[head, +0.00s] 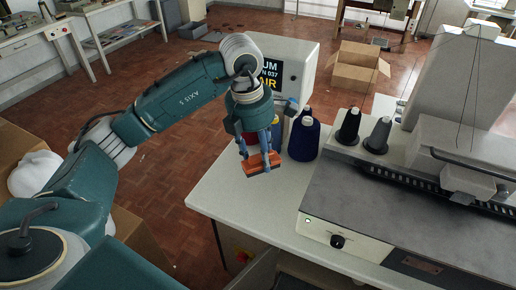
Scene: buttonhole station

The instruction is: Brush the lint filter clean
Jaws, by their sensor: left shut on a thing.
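My left gripper (257,160) reaches in from the left and is shut on a small orange block with a dark band (262,164), which looks like a brush. It holds the brush above the left part of the white table (235,196), just left of the thread cones. I cannot tell whether the brush touches anything. I cannot make out a lint filter in this view. My right gripper is not in view.
Blue thread cones (304,139) stand right of the gripper, before a white box marked AIR (292,68). Dark cones (349,127) stand on the grey machine (385,210) at right. A cardboard box (357,70) sits behind. The table's left front corner is bare.

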